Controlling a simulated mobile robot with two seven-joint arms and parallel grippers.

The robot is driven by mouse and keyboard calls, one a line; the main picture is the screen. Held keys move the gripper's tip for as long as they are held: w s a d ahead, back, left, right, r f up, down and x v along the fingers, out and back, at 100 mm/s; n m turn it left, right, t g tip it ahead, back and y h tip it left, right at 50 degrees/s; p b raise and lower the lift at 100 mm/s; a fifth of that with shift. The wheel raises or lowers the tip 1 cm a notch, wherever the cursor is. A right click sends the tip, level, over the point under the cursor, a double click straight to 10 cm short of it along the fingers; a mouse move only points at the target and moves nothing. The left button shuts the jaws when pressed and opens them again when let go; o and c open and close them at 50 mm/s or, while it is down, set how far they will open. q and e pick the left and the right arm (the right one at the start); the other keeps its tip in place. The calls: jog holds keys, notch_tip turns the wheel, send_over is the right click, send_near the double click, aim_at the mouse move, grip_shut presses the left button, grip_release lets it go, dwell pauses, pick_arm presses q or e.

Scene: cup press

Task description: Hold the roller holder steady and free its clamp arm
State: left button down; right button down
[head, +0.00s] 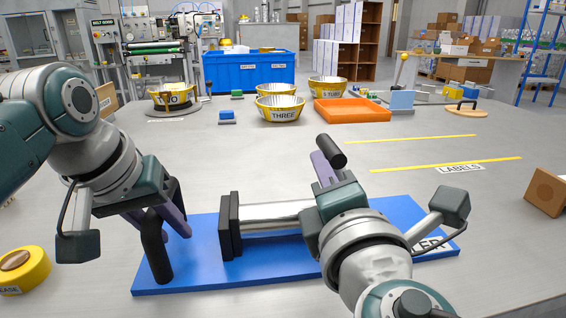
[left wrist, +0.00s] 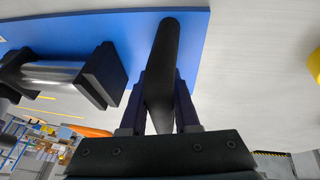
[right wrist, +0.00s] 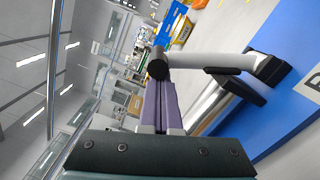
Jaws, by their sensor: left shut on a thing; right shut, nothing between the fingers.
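The roller holder has a blue base plate (head: 190,280), a silver roller (head: 275,212) and a black end block (head: 230,228). A black upright handle (head: 155,255) stands at its left end. My left gripper (head: 168,212) is shut on this handle, which sits between both fingers in the left wrist view (left wrist: 165,60). The clamp arm (right wrist: 210,60) is pale with a black knob (right wrist: 157,64); the knob also shows in the head view (head: 331,151). My right gripper (head: 319,165) is shut and empty, its fingertips close beside the knob. Contact is unclear. My right wrist hides the clamp's pivot in the head view.
A yellow tape roll (head: 22,272) lies at the left and a brown box (head: 546,192) at the right. Yellow bowls (head: 279,110), an orange tray (head: 350,110) and a blue crate (head: 250,75) stand further back. The table's middle is clear.

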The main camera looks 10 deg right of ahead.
pick_arm(q)
jog(key=shift+s+d+f, duration=0.1)
jog(key=shift+s+f, duration=0.1)
jog(key=shift+f, duration=0.05)
pick_arm(e)
jog(key=shift+d+r, duration=0.1)
jog(key=shift+d, duration=0.15)
jog(key=shift+d+r+m, duration=0.25)
jog(key=shift+d+m, duration=0.25)
jog(key=shift+m, duration=0.05)
jog(key=shift+d+r+m, duration=0.2)
jog(key=shift+d+m, duration=0.25)
jog(key=shift+m, duration=0.1)
jog(key=d+f+m, duration=0.2)
jog(key=d+m, duration=0.9)
jog(key=d, duration=0.1)
jog(key=shift+s+d+m+g, duration=0.15)
jog(key=shift+d+m+g, duration=0.05)
jog(key=shift+m+g, duration=0.1)
